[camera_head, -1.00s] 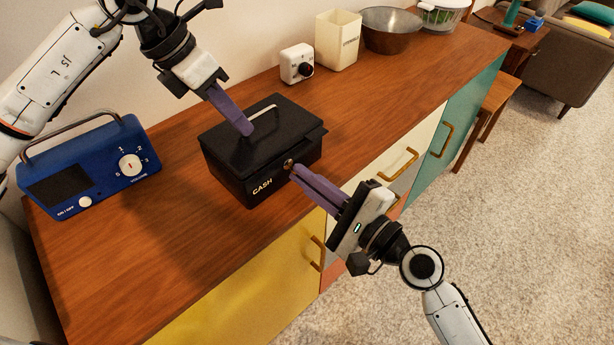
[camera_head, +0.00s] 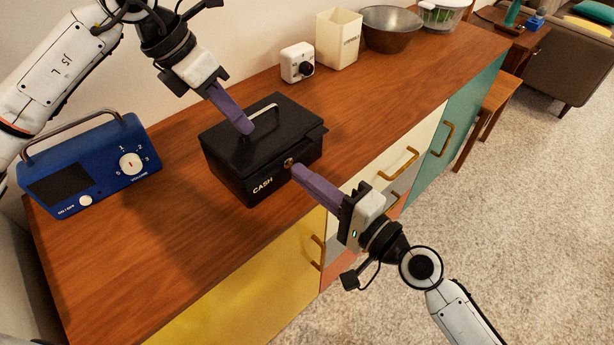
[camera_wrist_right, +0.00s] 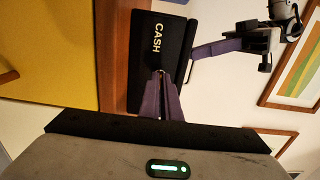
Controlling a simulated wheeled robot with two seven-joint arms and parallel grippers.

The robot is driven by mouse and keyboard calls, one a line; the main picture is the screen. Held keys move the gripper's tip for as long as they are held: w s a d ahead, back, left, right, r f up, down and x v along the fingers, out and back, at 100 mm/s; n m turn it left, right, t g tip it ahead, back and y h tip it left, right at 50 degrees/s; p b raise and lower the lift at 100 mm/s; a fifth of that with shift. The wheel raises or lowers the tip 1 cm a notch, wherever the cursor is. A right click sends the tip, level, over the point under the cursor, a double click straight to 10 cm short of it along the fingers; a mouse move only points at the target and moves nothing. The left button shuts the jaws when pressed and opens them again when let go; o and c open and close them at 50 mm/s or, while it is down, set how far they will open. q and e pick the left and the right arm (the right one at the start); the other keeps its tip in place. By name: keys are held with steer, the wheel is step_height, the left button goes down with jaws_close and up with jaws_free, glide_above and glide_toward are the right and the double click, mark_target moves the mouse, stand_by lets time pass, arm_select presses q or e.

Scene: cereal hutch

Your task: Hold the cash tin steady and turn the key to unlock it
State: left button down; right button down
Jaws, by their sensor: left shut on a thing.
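The black cash tin (camera_head: 232,178) stands on the wooden top with its lid down and CASH on its front; the front also shows in the right wrist view (camera_wrist_right: 148,62). My left gripper (camera_head: 246,127) is shut on the lid's pale handle (camera_head: 264,110). A brass-coloured round lock (camera_head: 288,162) is on the tin's front. My right gripper (camera_head: 296,171) has its fingertips right at the lock, close together. The key cannot be made out apart from the lock and fingertips, so its hold is unclear. The right fingers (camera_wrist_right: 161,76) also point at the tin's front in the wrist view.
A blue radio (camera_head: 95,170) stands left of the tin. A white dial device (camera_head: 297,62), a cream canister (camera_head: 339,40) and a metal bowl (camera_head: 390,30) stand behind. The wooden top (camera_head: 130,255) is clear in front of the radio.

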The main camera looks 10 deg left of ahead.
arm_select(q)
steer(key=shift+f, duration=0.15)
arm_select(e)
steer(key=c, duration=2)
jaws_free()
arm_select(q)
steer(key=shift+s, duration=0.1)
arm_select(e)
steer(key=v, duration=1.2)
arm_select(q)
steer(key=c, duration=1.8)
jaws_free()
